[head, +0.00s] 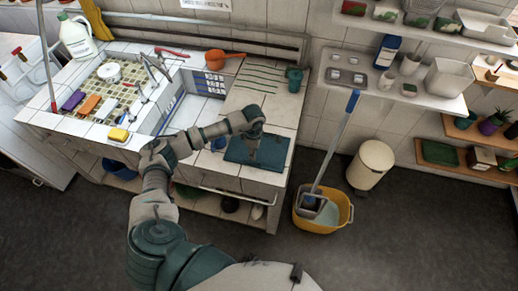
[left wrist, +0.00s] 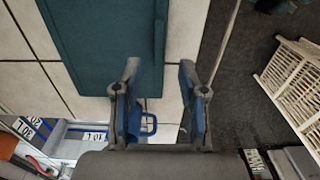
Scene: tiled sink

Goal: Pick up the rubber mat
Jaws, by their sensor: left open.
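The rubber mat (head: 275,152) is a flat dark teal rectangle on the white tiled counter, near its front right edge. In the left wrist view the mat (left wrist: 95,45) fills the upper left, with a raised strip along its right side. My left gripper (head: 253,158) points down over the mat in the head view and hides part of it. In the left wrist view my left gripper (left wrist: 160,72) is open, with nothing between its fingers. Its left fingertip overlaps the mat's near right corner; its right fingertip is beyond the mat's right side. I cannot tell whether it touches. My right gripper is not in view.
The sink (head: 190,110) lies left of the mat. A teal cup (head: 294,78) and an orange scoop (head: 217,58) stand behind. Right of the counter are a yellow mop bucket (head: 324,215), its upright mop handle (head: 336,140) and a cream bin (head: 371,165).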

